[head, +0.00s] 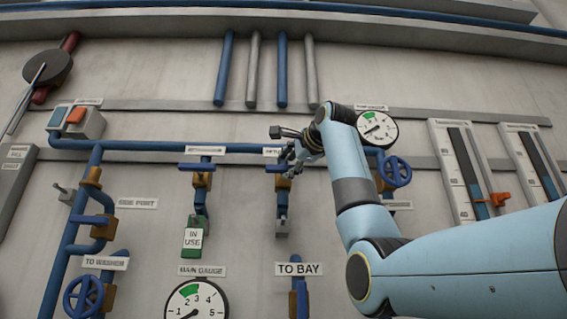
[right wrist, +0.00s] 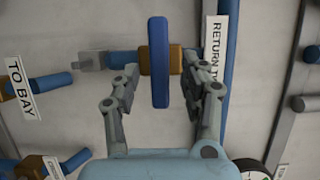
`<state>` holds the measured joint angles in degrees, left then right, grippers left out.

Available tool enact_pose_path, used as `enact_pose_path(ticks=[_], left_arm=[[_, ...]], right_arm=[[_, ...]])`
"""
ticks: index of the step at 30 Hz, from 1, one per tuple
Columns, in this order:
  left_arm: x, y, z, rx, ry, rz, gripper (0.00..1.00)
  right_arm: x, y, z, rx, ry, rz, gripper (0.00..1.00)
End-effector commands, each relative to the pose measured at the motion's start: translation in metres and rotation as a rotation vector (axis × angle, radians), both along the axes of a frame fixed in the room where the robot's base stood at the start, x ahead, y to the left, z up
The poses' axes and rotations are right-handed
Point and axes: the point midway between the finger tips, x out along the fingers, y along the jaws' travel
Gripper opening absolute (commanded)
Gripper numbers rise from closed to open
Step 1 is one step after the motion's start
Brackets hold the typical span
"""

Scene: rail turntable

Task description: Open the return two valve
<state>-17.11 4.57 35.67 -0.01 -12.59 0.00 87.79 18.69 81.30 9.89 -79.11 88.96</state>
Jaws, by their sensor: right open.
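The return two valve has a blue lever (right wrist: 160,62) on a brass body (right wrist: 176,60). In the right wrist view the lever lies between my right gripper's two fingers (right wrist: 161,90), with a gap on each side. The lever stands crosswise to its blue pipe. A label beside it reads "RETURN T" (right wrist: 215,48), the rest hidden by a finger. In the head view the lever (head: 273,168) shows partly, with my right gripper (head: 289,164) at it. The gripper is open. My left gripper is out of view.
To the left is a similar valve (head: 202,180) with a green "IN USE" tag (head: 193,238) hanging below it. A blue handwheel (head: 397,172) and a round gauge (head: 378,130) lie to the right. A "TO BAY" label (head: 298,269) is below.

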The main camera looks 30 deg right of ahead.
Motion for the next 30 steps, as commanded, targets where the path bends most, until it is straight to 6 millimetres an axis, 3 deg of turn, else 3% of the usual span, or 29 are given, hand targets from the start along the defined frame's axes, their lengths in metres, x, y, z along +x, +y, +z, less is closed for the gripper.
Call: enact_pose_path(ticks=[6, 17, 27, 30], left_arm=[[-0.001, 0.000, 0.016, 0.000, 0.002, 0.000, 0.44], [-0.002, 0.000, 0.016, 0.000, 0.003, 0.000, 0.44], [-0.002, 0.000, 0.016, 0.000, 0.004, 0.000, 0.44], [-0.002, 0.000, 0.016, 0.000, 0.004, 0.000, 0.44]], right_arm=[[0.028, -0.005, 0.001, 0.000, 0.002, -0.001, 0.44], [0.034, -0.006, -0.001, -0.001, 0.000, -0.001, 0.44], [0.034, -0.005, -0.001, -0.002, 0.001, -0.001, 0.00], [0.034, -0.005, -0.002, -0.002, 0.002, -0.001, 0.00]])
